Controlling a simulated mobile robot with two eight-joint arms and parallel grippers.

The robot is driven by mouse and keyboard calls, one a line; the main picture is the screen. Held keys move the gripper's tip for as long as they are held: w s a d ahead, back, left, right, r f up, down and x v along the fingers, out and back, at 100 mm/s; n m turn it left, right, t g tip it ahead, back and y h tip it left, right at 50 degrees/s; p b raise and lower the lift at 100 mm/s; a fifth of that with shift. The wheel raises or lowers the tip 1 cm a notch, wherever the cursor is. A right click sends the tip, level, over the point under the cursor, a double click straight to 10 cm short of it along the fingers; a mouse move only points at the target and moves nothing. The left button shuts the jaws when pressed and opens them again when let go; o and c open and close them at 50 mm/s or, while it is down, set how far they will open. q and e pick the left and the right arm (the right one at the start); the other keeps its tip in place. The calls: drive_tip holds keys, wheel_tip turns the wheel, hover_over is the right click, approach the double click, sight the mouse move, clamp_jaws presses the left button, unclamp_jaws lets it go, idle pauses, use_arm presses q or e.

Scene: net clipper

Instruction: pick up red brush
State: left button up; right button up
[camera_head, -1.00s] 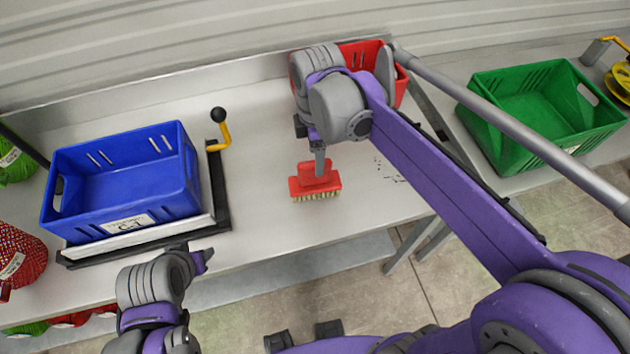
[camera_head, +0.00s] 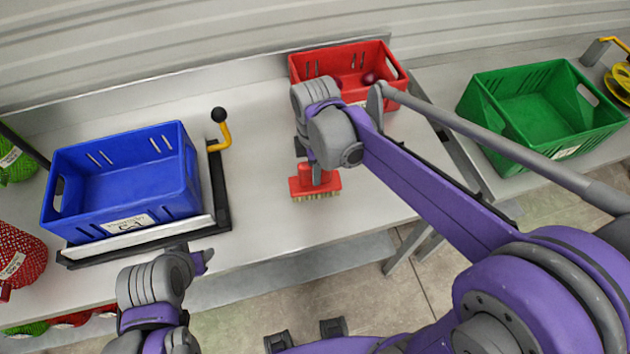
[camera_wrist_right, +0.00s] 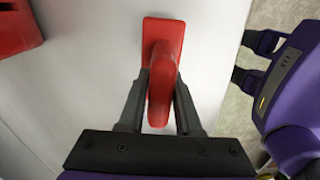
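The red brush (camera_head: 328,184) lies bristles down on the pale table, in the middle of the head view. In the right wrist view the red brush (camera_wrist_right: 163,32) shows its raised handle between my fingers. My right gripper (camera_wrist_right: 162,85) points down with one finger on each side of the handle. The fingertips look close to the handle, but I cannot tell whether they press on it. In the head view the right wrist hides part of the handle. My left gripper (camera_head: 203,262) is near the table's front edge, away from the brush, and its fingers are unclear.
A blue crate (camera_head: 122,190) sits on a stand at the left, beside a yellow lever with a black knob (camera_head: 219,115). A red crate (camera_head: 310,65) with dark round things stands behind my right wrist. A green crate (camera_head: 490,125) stands at the right. Table around the brush is clear.

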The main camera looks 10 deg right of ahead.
clamp_jaws()
idle(1.0)
